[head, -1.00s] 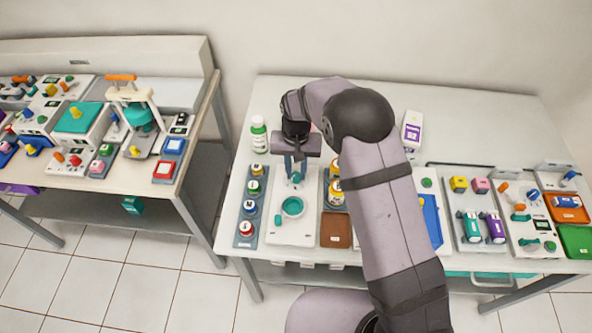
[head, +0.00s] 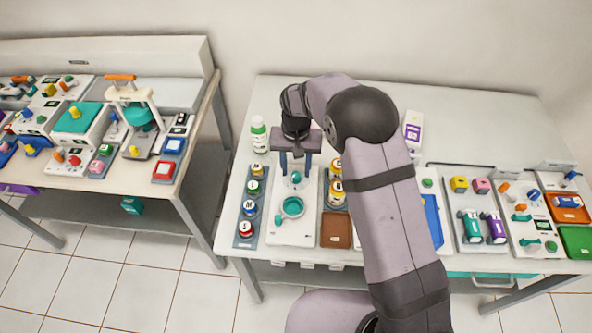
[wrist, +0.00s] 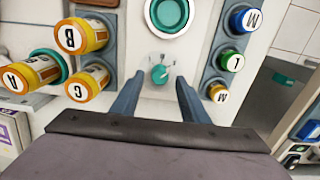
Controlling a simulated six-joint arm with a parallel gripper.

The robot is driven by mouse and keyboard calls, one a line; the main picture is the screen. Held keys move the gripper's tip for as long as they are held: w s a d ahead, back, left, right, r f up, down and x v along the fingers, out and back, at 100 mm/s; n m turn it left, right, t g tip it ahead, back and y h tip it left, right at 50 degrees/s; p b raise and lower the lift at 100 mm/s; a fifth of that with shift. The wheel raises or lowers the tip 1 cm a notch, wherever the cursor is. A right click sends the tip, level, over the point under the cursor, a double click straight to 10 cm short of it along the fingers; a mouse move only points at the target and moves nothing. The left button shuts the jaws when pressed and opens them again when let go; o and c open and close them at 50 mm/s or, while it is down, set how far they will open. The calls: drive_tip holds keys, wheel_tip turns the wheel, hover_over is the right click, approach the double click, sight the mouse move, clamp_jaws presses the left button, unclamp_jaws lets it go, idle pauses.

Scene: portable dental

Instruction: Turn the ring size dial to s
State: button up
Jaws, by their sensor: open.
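The ring size dial is a small teal knob (wrist: 160,73) on a white panel; it also shows in the head view (head: 295,177). In the wrist view its pointer tilts toward the upper right, and the marks around it are too faint to read. My gripper (head: 295,167) is above the dial, pointing down, with its fingers spread. In the wrist view the open, empty gripper (wrist: 159,84) has one finger to each side of the knob. I cannot tell how far the fingertips are above the panel.
A teal round cup (head: 292,206) sits in front of the dial on the same panel. Lettered jars stand in a rack (head: 245,240) to the left and more jars (head: 336,192) to the right. A white bottle (head: 258,137) stands behind left.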

sight(298, 175)
drive_tip(key=shift+r+b, duration=0.7)
drive_tip(key=shift+r, duration=2.35)
drive_tip(key=shift+s+d, duration=0.1)
drive_tip(key=shift+d, duration=0.15)
drive_tip(key=s+d+r, duration=0.1)
drive_tip(key=s+d, duration=1.8)
drive_tip(key=s, duration=0.4)
